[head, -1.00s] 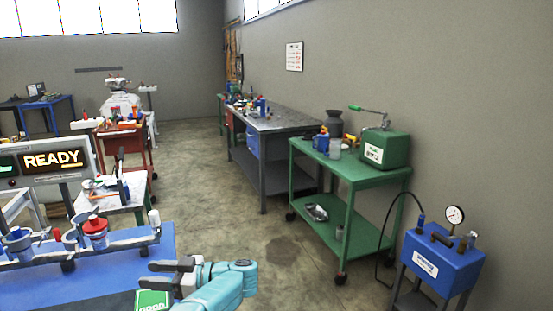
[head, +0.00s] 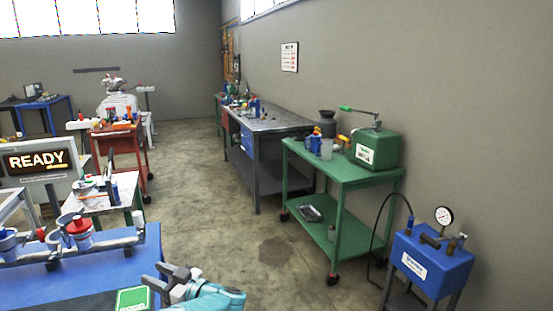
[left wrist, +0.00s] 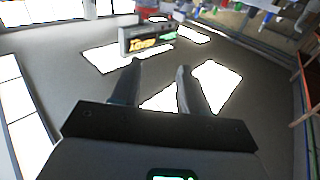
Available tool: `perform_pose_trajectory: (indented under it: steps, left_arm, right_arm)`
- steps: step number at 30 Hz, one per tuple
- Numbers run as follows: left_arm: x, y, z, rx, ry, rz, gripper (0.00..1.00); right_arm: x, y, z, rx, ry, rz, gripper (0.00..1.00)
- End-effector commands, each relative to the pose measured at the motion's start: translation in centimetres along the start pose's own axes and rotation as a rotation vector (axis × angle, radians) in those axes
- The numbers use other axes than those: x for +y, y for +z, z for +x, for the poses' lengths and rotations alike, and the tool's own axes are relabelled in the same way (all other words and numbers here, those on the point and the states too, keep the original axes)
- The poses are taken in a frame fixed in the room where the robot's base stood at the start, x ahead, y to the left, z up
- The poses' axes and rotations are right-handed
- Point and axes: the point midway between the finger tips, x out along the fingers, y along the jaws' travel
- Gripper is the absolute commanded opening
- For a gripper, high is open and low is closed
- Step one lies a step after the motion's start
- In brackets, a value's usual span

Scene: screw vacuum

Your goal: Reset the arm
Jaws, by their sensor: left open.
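My left gripper (head: 162,276) is at the bottom of the head view, with its dark fingers apart and nothing between them. It is above the right edge of the blue table (head: 120,262), beside the green GOOD mat (head: 133,299). In the left wrist view both fingers of the left gripper (left wrist: 158,70) show, spread and empty. Part of my teal left arm shows behind the gripper in the head view. My right gripper is in neither view.
A READY display (head: 38,162) stands at the left, behind a rail holding a red-capped container (head: 79,230). A green cart (head: 345,172) and a blue gauge unit (head: 432,262) stand at the right. Open floor (head: 225,220) lies between.

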Motion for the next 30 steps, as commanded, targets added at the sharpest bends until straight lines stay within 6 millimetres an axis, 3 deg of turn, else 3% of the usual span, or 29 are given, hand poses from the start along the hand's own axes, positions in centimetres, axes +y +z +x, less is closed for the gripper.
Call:
perform_pose_trajectory:
  steps: [8,14,21,30]
  left_arm:
    - [2.5,7.0,-1.4,-0.097,0.372,0.047,0.44]
    - [1.8,15.0,-5.9,-0.325,0.683,0.111,0.44]
    - [-3.1,22.6,-13.0,-0.664,0.921,0.2,0.44]
    - [-13.0,27.9,-21.9,-1.098,1.069,0.327,0.44]
  right_arm:
    - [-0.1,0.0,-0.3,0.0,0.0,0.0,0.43]
    - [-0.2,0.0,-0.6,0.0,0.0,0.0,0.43]
    - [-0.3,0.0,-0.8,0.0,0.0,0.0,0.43]
    - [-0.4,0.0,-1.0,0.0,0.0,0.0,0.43]
